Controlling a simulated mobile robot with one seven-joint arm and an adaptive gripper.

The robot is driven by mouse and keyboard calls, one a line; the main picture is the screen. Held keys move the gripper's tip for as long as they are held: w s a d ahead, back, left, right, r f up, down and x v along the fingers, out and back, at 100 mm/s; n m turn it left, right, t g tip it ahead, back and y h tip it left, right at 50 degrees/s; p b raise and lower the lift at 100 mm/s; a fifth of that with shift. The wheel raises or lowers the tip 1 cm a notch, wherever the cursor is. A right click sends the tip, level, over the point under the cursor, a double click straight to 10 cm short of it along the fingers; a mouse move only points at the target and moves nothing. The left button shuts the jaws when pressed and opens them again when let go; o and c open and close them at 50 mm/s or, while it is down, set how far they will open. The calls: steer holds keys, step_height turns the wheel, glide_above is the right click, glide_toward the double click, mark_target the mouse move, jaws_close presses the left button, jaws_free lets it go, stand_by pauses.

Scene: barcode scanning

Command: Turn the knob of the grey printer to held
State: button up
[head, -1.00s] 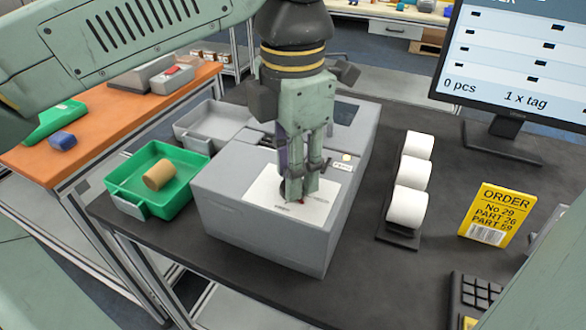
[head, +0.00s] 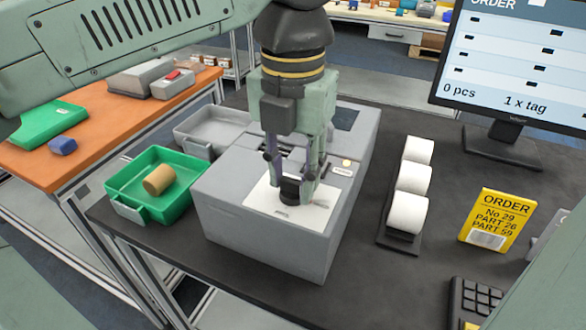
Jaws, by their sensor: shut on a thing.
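The grey printer (head: 250,236) stands on the dark table, with a white label plate (head: 262,203) on its top. A black round knob (head: 290,192) sits on that plate. My gripper (head: 291,186) points down from above and its fingers are shut on the knob, one on each side. Small markings (head: 281,212) show on the plate in front of the knob, too small to read. The knob's pointer and the setting it stands at cannot be made out.
A green tray (head: 125,190) with a tan cylinder (head: 158,180) stands left of the printer, and a grey tray (head: 196,126) behind it. White rolls (head: 408,212) on a dark holder, a yellow order card (head: 493,220) and a monitor (head: 510,65) stand to the right.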

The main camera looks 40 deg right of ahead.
mark_target(293, 180)
stand_by(0.4)
steer(key=o, duration=1.2)
steer(key=shift+c, duration=0.2)
step_height(293, 180, up, 8)
steer(key=shift+f, duration=0.25)
